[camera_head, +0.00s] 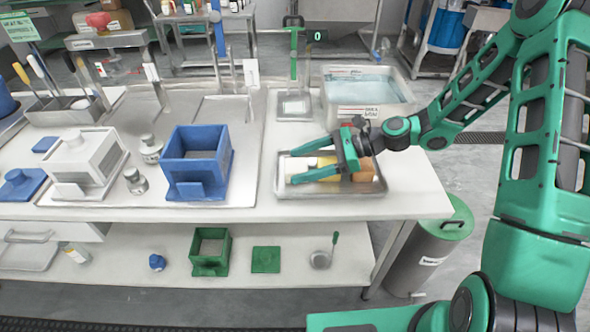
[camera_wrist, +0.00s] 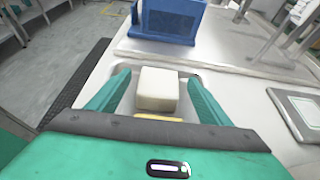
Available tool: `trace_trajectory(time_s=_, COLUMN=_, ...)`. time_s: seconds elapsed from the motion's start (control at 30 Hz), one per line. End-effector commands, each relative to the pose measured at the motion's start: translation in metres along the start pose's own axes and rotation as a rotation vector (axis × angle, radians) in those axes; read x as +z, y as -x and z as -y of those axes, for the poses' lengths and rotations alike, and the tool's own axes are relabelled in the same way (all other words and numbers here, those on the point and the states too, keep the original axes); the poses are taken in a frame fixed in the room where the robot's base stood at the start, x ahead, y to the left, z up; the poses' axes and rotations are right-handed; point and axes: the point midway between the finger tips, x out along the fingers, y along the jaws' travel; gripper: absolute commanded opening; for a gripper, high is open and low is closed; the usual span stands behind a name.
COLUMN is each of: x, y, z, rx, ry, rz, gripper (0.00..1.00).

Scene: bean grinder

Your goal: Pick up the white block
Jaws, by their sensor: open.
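The white block (camera_wrist: 158,88) sits between the two open fingers of my gripper (camera_wrist: 155,90) in the wrist view, with clear gaps on both sides. In the head view my gripper (camera_head: 312,172) reaches down over the metal tray (camera_head: 348,187) on the worktop. The block (camera_head: 328,163) shows there only as a pale patch between the fingers, partly hidden by them. A yellow item (camera_head: 310,170) lies close by in the tray, and a brownish item (camera_head: 362,170) is at the tray's right side. I cannot tell whether the fingertips reach down past the block's sides.
A blue box-shaped part (camera_head: 197,160) and a white grinder-like box (camera_head: 85,160) stand to the left on the worktop. A basin of water (camera_head: 365,92) and a green-posted scale (camera_head: 293,104) are behind the tray. A lidded bin (camera_head: 428,250) stands right of the table.

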Motion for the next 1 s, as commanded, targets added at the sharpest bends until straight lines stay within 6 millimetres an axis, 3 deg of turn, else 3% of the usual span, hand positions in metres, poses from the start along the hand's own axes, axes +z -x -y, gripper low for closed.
trace_trajectory(time_s=0.07, x=0.000, y=0.000, z=0.000, rx=0.000, ry=0.000, rz=0.000, gripper=0.70)
trace_trajectory(time_s=0.27, x=0.000, y=0.000, z=0.000, rx=0.000, ry=0.000, rz=0.000, gripper=0.24)
trace_trajectory(time_s=0.73, x=0.008, y=0.004, z=0.001, rx=-0.001, ry=0.002, rz=0.000, gripper=0.24)
trace_trajectory(time_s=0.97, x=0.040, y=0.017, z=0.001, rx=-0.002, ry=0.006, rz=-0.002, gripper=0.24)
trace_trajectory(time_s=1.0, x=0.048, y=0.010, z=-0.006, rx=0.004, ry=0.005, rz=-0.001, gripper=0.24)
